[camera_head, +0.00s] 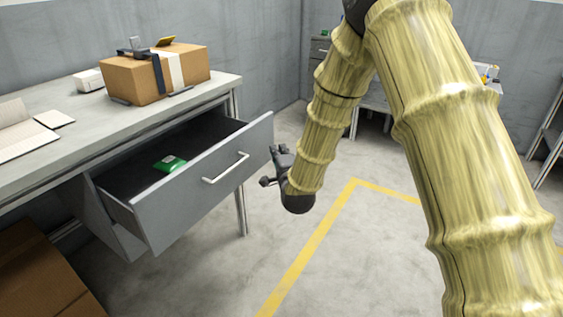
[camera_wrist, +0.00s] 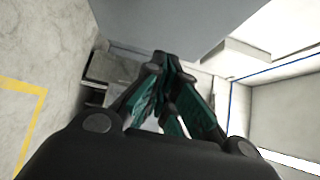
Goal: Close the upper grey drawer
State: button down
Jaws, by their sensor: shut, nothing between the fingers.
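The upper grey drawer (camera_head: 195,190) is pulled well out from under the workbench. Its front panel carries a silver bar handle (camera_head: 226,168), and a small green packet (camera_head: 170,163) lies inside. My gripper (camera_head: 272,165) is just right of the drawer's front panel, near its far right end. Whether it touches the panel cannot be told. In the wrist view my gripper's green-padded fingers (camera_wrist: 168,66) are closed together with nothing between them. A flat grey surface (camera_wrist: 175,22), probably the drawer front, fills the top of that view.
The workbench (camera_head: 215,92) carries a taped cardboard box (camera_head: 125,79), papers and a small white item. Another cardboard box (camera_head: 40,275) stands on the floor at lower left. A yellow floor line (camera_head: 310,245) crosses clear floor. A shelf stands at the far right edge.

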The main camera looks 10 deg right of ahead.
aim_at(265, 138)
jog(key=w+a, duration=0.1)
jog(key=w, duration=0.1)
jog(key=w+a+b, duration=0.1)
jog(key=a, duration=0.1)
jog(key=shift+w, duration=0.4)
